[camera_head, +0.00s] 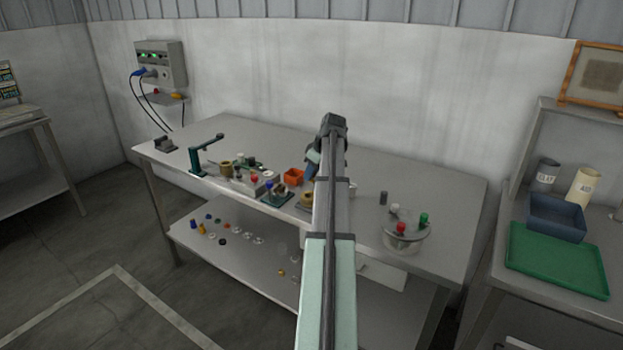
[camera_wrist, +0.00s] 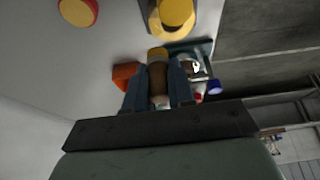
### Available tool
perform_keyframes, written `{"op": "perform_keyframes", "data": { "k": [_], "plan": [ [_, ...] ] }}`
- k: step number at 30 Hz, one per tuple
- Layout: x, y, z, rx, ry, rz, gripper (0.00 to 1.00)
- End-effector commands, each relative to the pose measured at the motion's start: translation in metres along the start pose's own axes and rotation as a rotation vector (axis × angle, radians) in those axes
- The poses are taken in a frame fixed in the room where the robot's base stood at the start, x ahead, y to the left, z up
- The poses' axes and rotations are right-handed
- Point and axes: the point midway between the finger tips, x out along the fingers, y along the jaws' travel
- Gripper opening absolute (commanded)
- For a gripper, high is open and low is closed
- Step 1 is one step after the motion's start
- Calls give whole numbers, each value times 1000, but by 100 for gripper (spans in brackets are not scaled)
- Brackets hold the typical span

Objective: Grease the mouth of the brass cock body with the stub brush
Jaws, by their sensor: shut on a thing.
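My gripper (camera_wrist: 157,92) is shut on a short brown cylinder with a yellowish end, which looks like the stub brush (camera_wrist: 157,77). In the head view my gripper (camera_head: 312,165) is over the middle of the bench, partly hidden by my arm. A green-based fixture (camera_wrist: 203,50) lies beyond the fingers, to the right in the wrist view; it also shows in the head view (camera_head: 277,200). It holds a small part that may be the brass cock body, but I cannot tell. A round yellow-topped piece (camera_wrist: 172,14) stands beyond the brush tip; I cannot tell whether they touch.
An orange box (camera_head: 293,177) stands close behind the fixture. A dark green lever stand (camera_head: 200,158) is at the left of the bench.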

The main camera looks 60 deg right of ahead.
Motion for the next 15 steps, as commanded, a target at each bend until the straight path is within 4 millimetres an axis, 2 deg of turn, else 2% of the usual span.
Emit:
{"op": "perform_keyframes", "data": {
  "k": [6, 15],
  "plan": [
    [-13, 0, -5, 0, -1, -1, 0],
    [-13, 0, -6, 0, 0, -1, 0]
  ]
}}
